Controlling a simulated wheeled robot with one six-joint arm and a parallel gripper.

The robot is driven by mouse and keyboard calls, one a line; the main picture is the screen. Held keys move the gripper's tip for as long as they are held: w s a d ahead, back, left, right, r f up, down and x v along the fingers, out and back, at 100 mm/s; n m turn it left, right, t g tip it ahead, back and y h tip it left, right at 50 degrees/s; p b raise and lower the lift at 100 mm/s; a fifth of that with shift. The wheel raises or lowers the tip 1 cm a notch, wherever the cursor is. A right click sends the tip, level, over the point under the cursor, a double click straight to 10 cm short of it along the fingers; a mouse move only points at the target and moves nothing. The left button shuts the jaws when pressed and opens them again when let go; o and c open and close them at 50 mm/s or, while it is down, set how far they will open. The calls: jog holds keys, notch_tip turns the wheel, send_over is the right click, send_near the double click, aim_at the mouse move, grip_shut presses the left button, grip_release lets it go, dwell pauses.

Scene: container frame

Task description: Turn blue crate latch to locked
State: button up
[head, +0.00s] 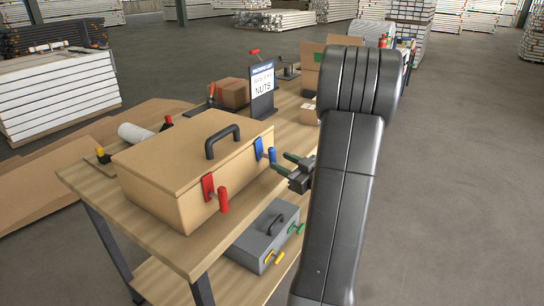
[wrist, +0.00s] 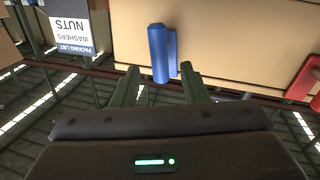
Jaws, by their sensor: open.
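A tan crate (head: 180,165) with a black top handle stands on the wooden workbench. Its front carries a blue latch (head: 261,150) on the right and a red latch (head: 212,191) on the left. In the wrist view the blue latch (wrist: 159,53) stands against the tan crate face (wrist: 230,30). My gripper (head: 290,163) is open and empty in front of the blue latch. In the wrist view its two fingers (wrist: 160,86) point toward the latch, one on each side of its lower end. I cannot tell whether they touch it.
A grey box (head: 262,235) with yellow and green latches sits on the lower shelf. A packing list sign (head: 262,85) reading nuts stands behind the crate, near cardboard boxes (head: 234,93). A white roll (head: 135,133) lies behind the crate's left. Floor to the right is clear.

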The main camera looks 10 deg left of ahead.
aim_at(275, 158)
jog(key=shift+x, duration=2.7)
